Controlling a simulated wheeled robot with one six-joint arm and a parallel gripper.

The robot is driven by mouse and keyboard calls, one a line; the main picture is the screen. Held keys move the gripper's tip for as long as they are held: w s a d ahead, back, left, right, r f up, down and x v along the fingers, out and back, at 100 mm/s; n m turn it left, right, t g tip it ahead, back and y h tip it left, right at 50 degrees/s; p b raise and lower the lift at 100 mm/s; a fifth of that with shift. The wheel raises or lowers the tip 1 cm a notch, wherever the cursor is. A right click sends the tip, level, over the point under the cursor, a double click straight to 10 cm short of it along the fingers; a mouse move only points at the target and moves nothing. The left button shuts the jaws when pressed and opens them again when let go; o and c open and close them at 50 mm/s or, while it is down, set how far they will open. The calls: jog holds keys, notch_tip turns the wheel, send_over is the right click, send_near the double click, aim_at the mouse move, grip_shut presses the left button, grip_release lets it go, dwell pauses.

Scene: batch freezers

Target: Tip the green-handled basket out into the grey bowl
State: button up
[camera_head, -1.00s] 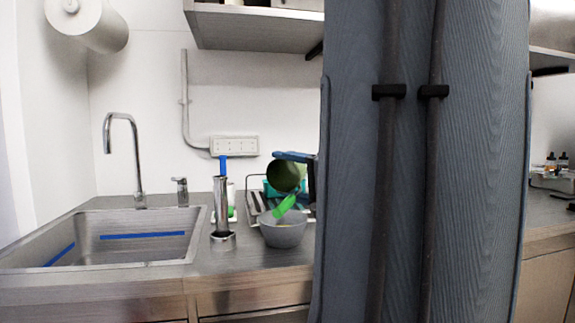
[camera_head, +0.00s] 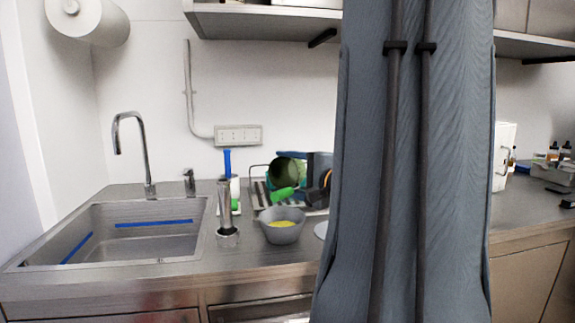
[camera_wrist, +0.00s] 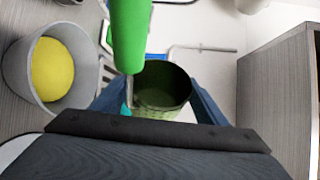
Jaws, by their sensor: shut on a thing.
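The grey bowl (camera_head: 284,235) stands on the counter with a yellow mass (camera_head: 283,224) inside. It also shows at the left of the wrist view (camera_wrist: 22,82). The green-handled basket (camera_head: 288,172) lies on its side in the air, just above and behind the bowl. Its green handle (camera_head: 282,194) hangs down toward the bowl. In the wrist view I look at the basket's dark green inner wall (camera_wrist: 163,80), and no yellow shows there. My gripper (camera_wrist: 158,95) is shut on the basket, its blue fingers on either side.
A metal cylinder (camera_head: 224,207) stands left of the bowl, beside the sink (camera_head: 165,240). A dish rack (camera_head: 258,190) is behind the basket. My arm hides the counter's middle right. A shelf (camera_head: 270,22) hangs above. Counter in front of the bowl is clear.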

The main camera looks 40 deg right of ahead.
jog(key=shift+r+m+p, duration=0.6)
jog(key=shift+p, duration=1.5)
jog(key=p, duration=0.2)
jog(key=shift+r+m+g+y+p, duration=0.2)
jog(key=shift+m+g+y+p, duration=0.1)
jog(key=shift+m+g, duration=0.1)
jog(key=p, duration=0.2)
jog(key=shift+d+r+m+p, duration=0.1)
jog(key=shift+r+m+p, duration=0.15)
jog(key=shift+m+p, duration=0.05)
jog(key=m+p, duration=0.1)
jog(key=p, duration=0.3)
jog(key=shift+r+g, duration=0.4)
